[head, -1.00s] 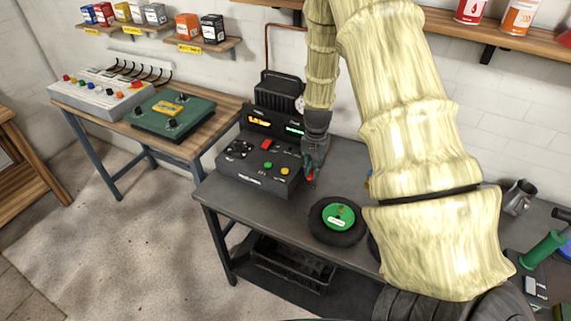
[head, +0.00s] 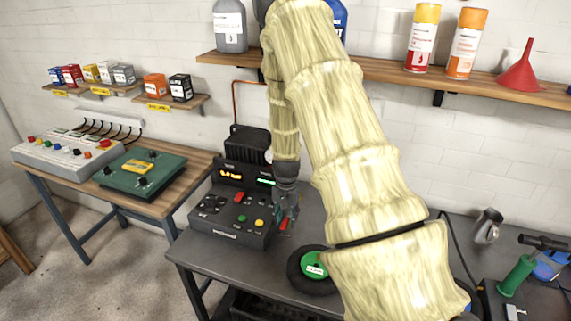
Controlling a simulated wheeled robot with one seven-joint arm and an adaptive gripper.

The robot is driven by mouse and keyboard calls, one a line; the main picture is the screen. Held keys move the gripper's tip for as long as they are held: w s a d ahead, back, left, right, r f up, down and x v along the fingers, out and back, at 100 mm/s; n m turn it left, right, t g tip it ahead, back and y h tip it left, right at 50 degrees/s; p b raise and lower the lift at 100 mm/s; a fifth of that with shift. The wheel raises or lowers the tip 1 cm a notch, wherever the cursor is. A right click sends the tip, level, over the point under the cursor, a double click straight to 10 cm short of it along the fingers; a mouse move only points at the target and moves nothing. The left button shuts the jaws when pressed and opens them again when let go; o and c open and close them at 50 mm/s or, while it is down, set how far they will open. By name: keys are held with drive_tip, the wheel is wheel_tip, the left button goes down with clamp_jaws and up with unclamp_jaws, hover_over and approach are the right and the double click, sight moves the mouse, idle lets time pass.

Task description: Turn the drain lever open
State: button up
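A black console (head: 232,212) with two lit displays and coloured buttons stands on the dark workbench. A small red part (head: 285,225) shows at its right side, just below my gripper; it may be the drain lever, but it is too small to be sure. My gripper (head: 289,212) points down beside the console's right edge, at or very near the red part. I cannot tell whether they touch. The fingers are small and dark, and I cannot tell whether they are open or shut.
A black wheel with a green hub (head: 315,265) lies right of the console, partly behind my arm. A black finned unit (head: 250,145) stands behind the console. A metal jug (head: 487,226) is at the right. A wooden table (head: 170,200) stands at the left.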

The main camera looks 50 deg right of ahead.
sight(286, 221)
drive_tip(key=shift+r, duration=3.95)
